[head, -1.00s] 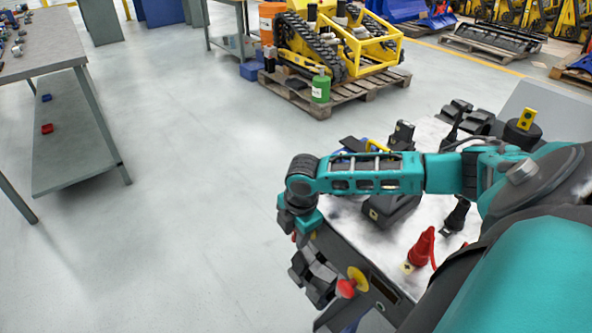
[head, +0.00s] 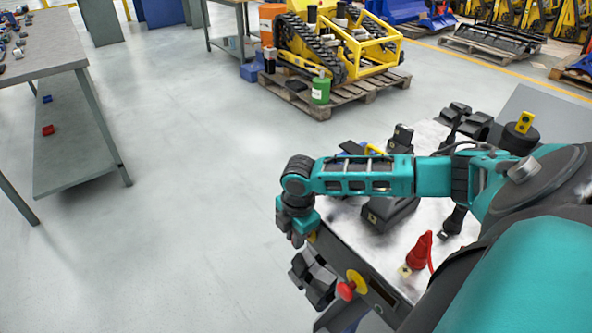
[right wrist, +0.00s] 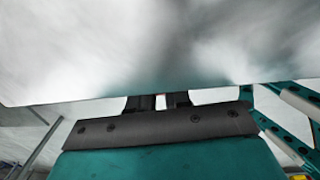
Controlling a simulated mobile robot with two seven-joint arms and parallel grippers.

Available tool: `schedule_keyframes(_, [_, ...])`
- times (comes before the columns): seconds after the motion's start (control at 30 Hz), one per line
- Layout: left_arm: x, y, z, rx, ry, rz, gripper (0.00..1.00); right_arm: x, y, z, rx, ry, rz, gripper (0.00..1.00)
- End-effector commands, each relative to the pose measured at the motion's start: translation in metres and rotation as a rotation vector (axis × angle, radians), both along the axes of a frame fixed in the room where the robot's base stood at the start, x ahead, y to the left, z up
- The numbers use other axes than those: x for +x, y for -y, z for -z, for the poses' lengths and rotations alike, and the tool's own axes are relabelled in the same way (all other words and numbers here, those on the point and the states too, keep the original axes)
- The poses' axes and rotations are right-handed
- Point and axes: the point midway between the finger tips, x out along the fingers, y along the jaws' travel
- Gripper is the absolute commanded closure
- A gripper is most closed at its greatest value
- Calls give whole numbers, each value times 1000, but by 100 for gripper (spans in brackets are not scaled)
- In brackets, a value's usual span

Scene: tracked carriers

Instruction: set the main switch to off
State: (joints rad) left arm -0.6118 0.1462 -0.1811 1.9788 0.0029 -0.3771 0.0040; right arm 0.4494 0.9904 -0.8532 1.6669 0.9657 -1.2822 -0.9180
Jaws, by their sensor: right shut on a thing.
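My right gripper (head: 297,242) points down at the side panel of the carrier (head: 385,290), at its left end. Most of its fingers are hidden under my teal wrist in the head view. A small yellow patch (head: 312,237) shows beside it, which looks like part of the main switch; the rest of the switch is hidden. The gripper is shut on what appears to be the switch handle. My left gripper is not in view.
A red mushroom button on a yellow disc (head: 356,281) sticks out from the same panel, close to the gripper. A red cone-shaped plug (head: 420,251) stands on the carrier top. Open floor lies to the left.

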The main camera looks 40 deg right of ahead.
Motion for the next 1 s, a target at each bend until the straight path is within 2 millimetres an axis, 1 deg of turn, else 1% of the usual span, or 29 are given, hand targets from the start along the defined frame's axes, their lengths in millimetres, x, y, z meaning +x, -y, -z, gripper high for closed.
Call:
schedule_keyframes(0.03, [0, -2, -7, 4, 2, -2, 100, 1, 0, -4, 1, -22, 2, 100])
schedule_keyframes(0.1, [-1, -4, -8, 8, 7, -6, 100, 0, 0, -3, 4, -46, 1, 100])
schedule_keyframes(0.3, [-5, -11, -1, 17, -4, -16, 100, 0, 1, 0, 6, -71, -1, 100])
schedule_keyframes(0.47, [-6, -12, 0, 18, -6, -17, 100, 0, 1, 0, 7, -70, -1, 100])
schedule_keyframes(0.5, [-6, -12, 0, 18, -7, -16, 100, 0, 0, 0, 7, -69, -1, 82])
schedule_keyframes(0.7, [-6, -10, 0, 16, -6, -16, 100, 0, 0, 0, 7, -69, -1, 62])
schedule_keyframes(0.9, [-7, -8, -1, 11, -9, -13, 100, 0, 0, 0, 8, -68, -1, 62])
schedule_keyframes(1.0, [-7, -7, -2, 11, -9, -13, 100, 0, 0, -4, 7, -67, -2, 62])
